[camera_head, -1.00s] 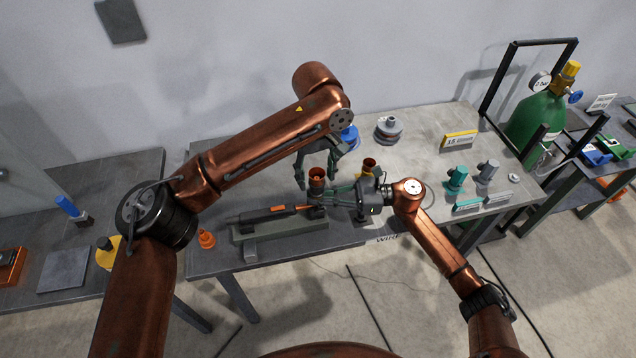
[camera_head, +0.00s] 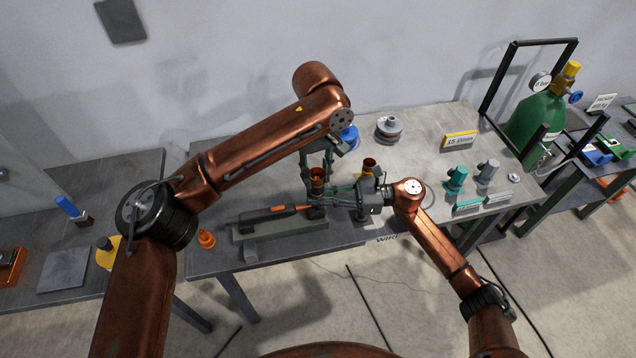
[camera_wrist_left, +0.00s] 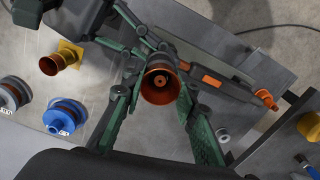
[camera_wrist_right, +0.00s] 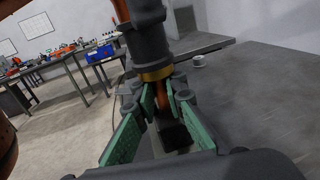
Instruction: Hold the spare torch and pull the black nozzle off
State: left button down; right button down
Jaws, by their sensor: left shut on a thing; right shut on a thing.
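The spare torch (camera_head: 270,214) lies with its black and orange handle in a grey cradle (camera_head: 285,231) near the table's front edge. Its head stands upright, ending in the black nozzle (camera_wrist_right: 146,42), with a brass ring (camera_wrist_right: 155,74) below. The nozzle's copper-coloured open mouth shows in the left wrist view (camera_wrist_left: 159,88). My left gripper (camera_head: 317,168) comes from above and is shut on the nozzle. My right gripper (camera_wrist_right: 163,96) is shut on the torch's copper neck, below the ring. The exact finger contacts are partly hidden.
A copper cup on a yellow base (camera_head: 368,166) stands close behind my right gripper. Blue (camera_head: 349,136) and grey (camera_head: 389,129) spools stand at the back. A small orange cone (camera_head: 206,239) is left of the cradle. Teal (camera_head: 456,178) and grey fittings stand right.

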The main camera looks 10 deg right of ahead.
pick_arm(q)
jog(key=shift+r, duration=0.65)
dwell(0.5)
jog(key=shift+r, duration=3.75)
pick_arm(e)
jog(key=c, duration=1.9)
grip_release()
jog(key=shift+o, duration=0.7)
jog(key=shift+o, duration=1.3)
